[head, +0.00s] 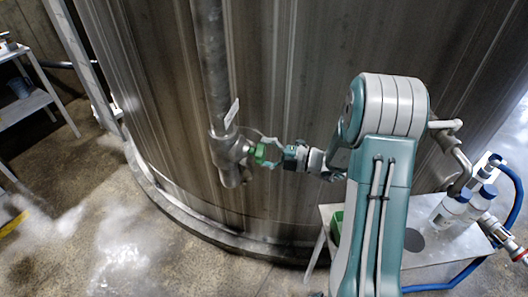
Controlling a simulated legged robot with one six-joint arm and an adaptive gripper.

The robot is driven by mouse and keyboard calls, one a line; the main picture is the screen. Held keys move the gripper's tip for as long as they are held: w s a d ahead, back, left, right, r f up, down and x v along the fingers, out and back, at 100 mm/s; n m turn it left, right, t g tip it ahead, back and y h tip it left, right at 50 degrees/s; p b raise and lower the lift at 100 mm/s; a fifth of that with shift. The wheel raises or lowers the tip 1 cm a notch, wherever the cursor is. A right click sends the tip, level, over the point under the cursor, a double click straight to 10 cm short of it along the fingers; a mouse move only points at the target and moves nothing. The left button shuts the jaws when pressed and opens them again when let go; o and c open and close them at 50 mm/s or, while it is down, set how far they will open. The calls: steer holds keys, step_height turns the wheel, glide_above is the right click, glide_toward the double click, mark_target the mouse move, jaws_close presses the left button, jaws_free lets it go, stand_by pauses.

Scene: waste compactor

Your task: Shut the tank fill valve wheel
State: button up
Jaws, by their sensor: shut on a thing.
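The tank (260,60) is a large ribbed metal cylinder behind my arm. A grey vertical pipe (213,60) runs down its front to a valve body (230,152) with a short downward outlet.
A white tag (231,113) hangs by the pipe. A small table (415,262) at right holds white bottles (448,213), with a blue hose (470,275) beside it. A metal shelf (25,105) stands at left. The concrete floor (80,200) between is wet and mostly clear.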

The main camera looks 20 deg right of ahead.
steer(key=shift+s+f, duration=0.1)
steer(key=shift+f, duration=0.2)
steer(key=o, duration=0.8)
steer(key=v, duration=1.1)
steer(key=shift+d, duration=0.4)
steer(key=shift+s+r, duration=0.1)
